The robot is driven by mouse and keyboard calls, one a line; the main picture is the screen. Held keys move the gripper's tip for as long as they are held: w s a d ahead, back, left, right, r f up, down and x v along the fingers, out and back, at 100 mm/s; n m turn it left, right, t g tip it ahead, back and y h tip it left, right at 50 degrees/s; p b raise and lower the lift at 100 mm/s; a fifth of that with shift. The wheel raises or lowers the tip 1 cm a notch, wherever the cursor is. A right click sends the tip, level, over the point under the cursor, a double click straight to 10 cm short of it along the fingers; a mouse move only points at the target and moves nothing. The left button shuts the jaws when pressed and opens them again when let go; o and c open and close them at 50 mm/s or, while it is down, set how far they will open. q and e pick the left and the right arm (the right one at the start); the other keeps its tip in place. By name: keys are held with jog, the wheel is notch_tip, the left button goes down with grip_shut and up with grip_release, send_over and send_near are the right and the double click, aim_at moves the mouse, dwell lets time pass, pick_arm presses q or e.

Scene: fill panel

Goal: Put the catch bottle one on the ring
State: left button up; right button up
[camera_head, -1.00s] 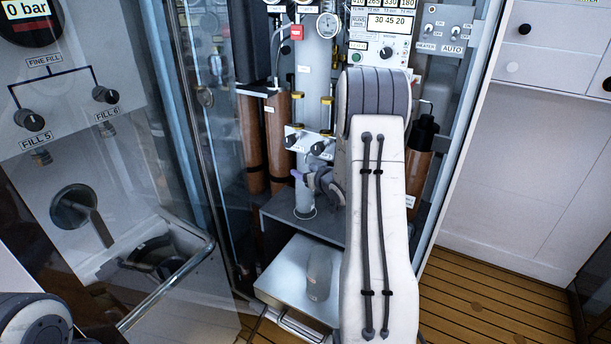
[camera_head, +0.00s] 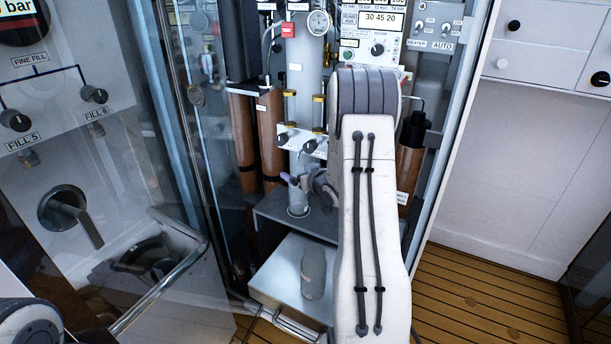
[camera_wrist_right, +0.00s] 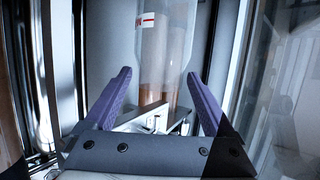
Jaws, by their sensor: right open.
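A grey, round-shouldered bottle (camera_head: 314,272) stands upright on the pale metal tray (camera_head: 276,272) low in the cabinet; I cannot tell whether it is catch bottle one. My right gripper (camera_head: 288,179) is beside the lower part of the clear upright column (camera_head: 298,197), above and behind that bottle. In the right wrist view its purple fingers (camera_wrist_right: 157,103) are open and apart, with a clear vessel (camera_wrist_right: 166,50) showing beyond the gap. I see nothing held. A pale ring-like base (camera_head: 299,211) shows under the column. My left gripper is not in view.
Brown cylinders (camera_head: 271,135) stand behind and left of the column. A small knob panel (camera_head: 301,143) is just above my right gripper. My right arm hides the cabinet's middle right.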

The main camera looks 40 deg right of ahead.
jog(key=p+v, duration=0.1)
jog(key=v, duration=1.1)
jog(key=a+n+g+y, duration=0.2)
jog(key=a+n+g, duration=0.3)
jog(key=a, duration=2)
jog(key=s+a+n+g, duration=0.1)
jog(key=s+a+g, duration=0.2)
jog(key=s+a, duration=0.2)
jog(key=s+a+r+n+g+y, duration=0.1)
jog(key=s+a, duration=0.4)
jog(key=s, duration=0.6)
jog(key=s+a+n+g, duration=0.2)
jog(key=s+a+g, duration=0.2)
jog(key=s, duration=0.4)
jog(key=shift+s+a+r+n+g+y, duration=0.3)
jog(key=shift+s+a+g, duration=0.1)
jog(key=shift+a, duration=0.45)
notch_tip(320, 180, up, 22)
jog(key=p, duration=2.2)
